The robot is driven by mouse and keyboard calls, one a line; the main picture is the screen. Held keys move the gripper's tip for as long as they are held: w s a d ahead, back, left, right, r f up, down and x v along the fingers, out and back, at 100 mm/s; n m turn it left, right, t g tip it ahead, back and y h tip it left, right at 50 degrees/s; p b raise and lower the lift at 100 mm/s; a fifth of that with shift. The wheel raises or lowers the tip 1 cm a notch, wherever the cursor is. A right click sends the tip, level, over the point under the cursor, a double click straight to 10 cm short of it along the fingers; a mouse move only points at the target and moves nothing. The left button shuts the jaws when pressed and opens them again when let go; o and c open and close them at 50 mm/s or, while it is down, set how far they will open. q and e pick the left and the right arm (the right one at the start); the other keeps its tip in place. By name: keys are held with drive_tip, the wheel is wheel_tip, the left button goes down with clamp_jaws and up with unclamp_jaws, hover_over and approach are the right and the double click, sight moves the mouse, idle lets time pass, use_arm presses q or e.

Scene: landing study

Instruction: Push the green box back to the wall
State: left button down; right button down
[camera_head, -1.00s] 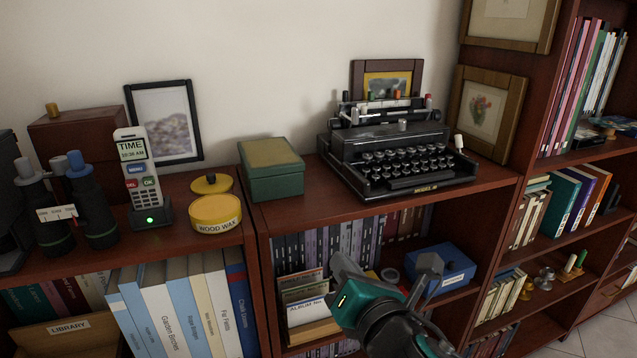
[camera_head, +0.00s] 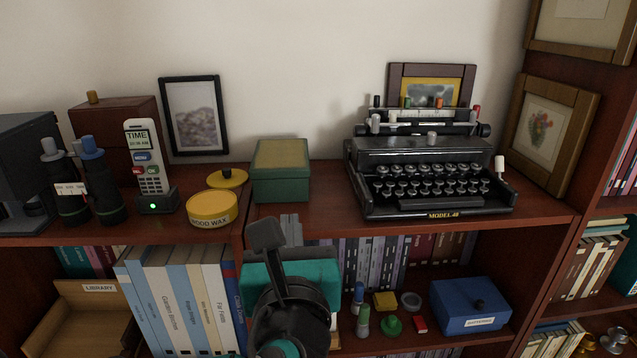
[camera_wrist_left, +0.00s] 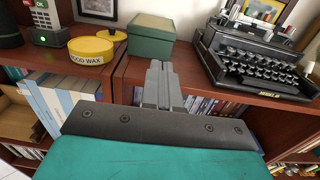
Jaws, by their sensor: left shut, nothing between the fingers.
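The green box (camera_head: 281,172), with a yellowish lid top, sits on the cabinet top near the wall, between the wood wax tin and the typewriter. It also shows in the left wrist view (camera_wrist_left: 151,38), just beyond the fingers. My left gripper (camera_head: 266,236) is shut and empty. In the head view it is in front of the shelf edge, below the box. In the left wrist view its fingers (camera_wrist_left: 159,68) point toward the box; I cannot tell how wide the gap is. My right gripper is not in view.
The black typewriter (camera_head: 428,175) stands right of the box. The yellow wood wax tin (camera_head: 212,207) and a cordless phone (camera_head: 150,172) are to its left. The cabinet top (camera_head: 310,219) in front of the box is clear. A blue box (camera_head: 470,307) stands on the lower shelf.

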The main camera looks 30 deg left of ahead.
use_arm(q)
drive_tip(key=b, duration=0.6)
approach(287, 172)
drive_tip(key=x, duration=0.5)
drive_tip(key=shift+w+a, duration=0.2)
drive_tip(key=shift+w, duration=0.1)
drive_tip(key=shift+w+a, duration=0.2)
drive_tip(key=shift+w, duration=0.1)
drive_tip(key=shift+w+a, duration=0.1)
drive_tip(key=shift+w, duration=0.1)
